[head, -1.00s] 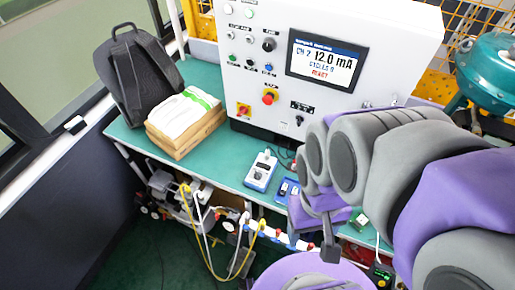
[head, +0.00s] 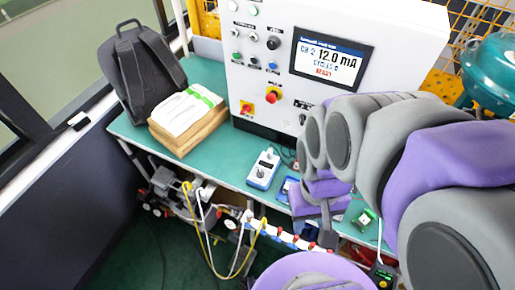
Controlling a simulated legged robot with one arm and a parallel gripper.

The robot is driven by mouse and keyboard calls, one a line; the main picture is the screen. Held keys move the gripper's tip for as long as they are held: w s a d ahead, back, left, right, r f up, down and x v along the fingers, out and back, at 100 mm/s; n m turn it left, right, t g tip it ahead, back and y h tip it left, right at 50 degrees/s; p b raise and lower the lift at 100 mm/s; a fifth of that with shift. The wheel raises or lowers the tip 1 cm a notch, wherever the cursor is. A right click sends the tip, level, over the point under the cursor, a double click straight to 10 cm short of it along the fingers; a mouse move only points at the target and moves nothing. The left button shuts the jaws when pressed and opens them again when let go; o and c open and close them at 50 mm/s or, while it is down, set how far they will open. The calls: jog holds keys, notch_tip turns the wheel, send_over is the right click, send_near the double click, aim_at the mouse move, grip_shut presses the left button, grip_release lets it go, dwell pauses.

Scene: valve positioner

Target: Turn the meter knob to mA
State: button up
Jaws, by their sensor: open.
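The meter (head: 263,168) is a small white and blue handheld unit lying on the front part of the green bench. Its dial knob is too small in the head view for me to read its setting. My gripper (head: 318,221) is at the end of my purple and grey arm, to the right of the meter and lower in the picture, near the bench's front edge. It is apart from the meter and looks empty. My arm hides part of the gripper and the bench to its right.
A white control cabinet (head: 250,85) with a screen reading 12.0 mA stands behind the meter. A blue item (head: 288,188) lies right of the meter, partly hidden. A paper stack (head: 186,112) and a backpack (head: 140,70) are at left. The bench (head: 222,163) left of the meter is clear.

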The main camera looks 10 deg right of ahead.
jog(key=shift+n+t, duration=0.3)
jog(key=shift+t, duration=0.2)
jog(key=w+f, duration=0.1)
jog(key=w, duration=0.5)
jog(key=w+f+b, duration=0.1)
jog(key=w+f, duration=0.1)
jog(key=w, duration=0.5)
jog(key=w+a+f+b, duration=0.1)
jog(key=w+f, duration=0.1)
jog(key=w, duration=0.4)
jog(key=shift+w+f, duration=0.1)
jog(key=shift+w, duration=0.25)
jog(key=shift+c, duration=0.4)
jog(key=n+b, duration=0.2)
send_over(260, 171)
notch_tip(260, 171, down, 8)
jog(key=f, duration=0.1)
jog(key=shift+t, duration=0.4)
notch_tip(260, 171, down, 17)
jog(key=b, duration=0.3)
jog(key=shift+r+b, duration=0.1)
jog(key=shift+b, duration=0.2)
jog(key=shift+c, duration=0.5)
grip_shut()
